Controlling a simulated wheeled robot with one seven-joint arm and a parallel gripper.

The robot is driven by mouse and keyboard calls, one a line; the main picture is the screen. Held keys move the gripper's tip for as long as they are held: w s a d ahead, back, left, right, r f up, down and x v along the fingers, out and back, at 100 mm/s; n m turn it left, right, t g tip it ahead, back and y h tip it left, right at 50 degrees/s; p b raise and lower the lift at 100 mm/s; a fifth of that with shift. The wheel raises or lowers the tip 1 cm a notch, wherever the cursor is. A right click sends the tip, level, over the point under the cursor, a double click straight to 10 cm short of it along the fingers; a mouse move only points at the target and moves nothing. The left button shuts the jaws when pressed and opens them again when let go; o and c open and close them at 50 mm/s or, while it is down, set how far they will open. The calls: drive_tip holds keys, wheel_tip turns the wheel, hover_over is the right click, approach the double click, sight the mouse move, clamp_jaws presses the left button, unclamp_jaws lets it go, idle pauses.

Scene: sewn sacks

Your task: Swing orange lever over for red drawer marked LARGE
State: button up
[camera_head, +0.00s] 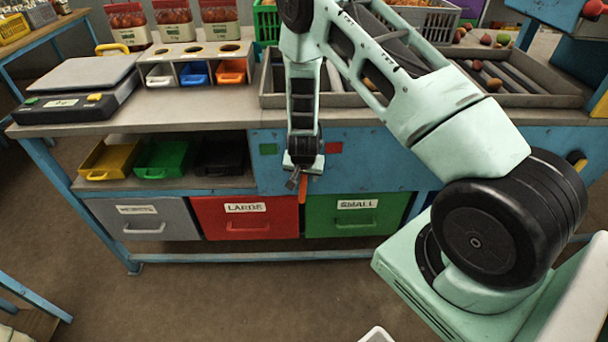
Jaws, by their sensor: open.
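The red drawer marked LARGE (245,217) is closed under the workbench, between a grey drawer and a green one. The orange lever (302,189) shows just below my gripper, pointing down in front of the edge between the red and green drawers. My gripper (296,184) is open, right at the lever's upper part. The lever's top is hidden behind the gripper, and I cannot tell whether the fingers touch it.
The grey drawer (145,219) and the green drawer marked SMALL (354,215) are closed. Yellow, green and black bins (162,157) stand on the shelf above. The floor in front is clear.

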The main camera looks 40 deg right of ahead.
clamp_jaws()
drive_tip(key=shift+s+d+f+m+t+y+b, duration=0.2)
drive_tip(key=shift+s+d+t+y+b, duration=0.35)
drive_tip(key=shift+b, duration=0.9)
drive_tip(key=shift+s+d+f+m+t+y+b, duration=0.15)
drive_tip(key=shift+s+d+f+t+y+b, duration=0.45)
drive_tip(key=shift+b, duration=0.9)
drive_tip(key=shift+s+d+m+t+y+b, duration=0.2)
drive_tip(key=shift+d+y+b, duration=0.6)
drive_tip(key=shift+b, duration=0.65)
drive_tip(key=shift+s, duration=0.1)
unclamp_jaws()
drive_tip(key=shift+r, duration=0.2)
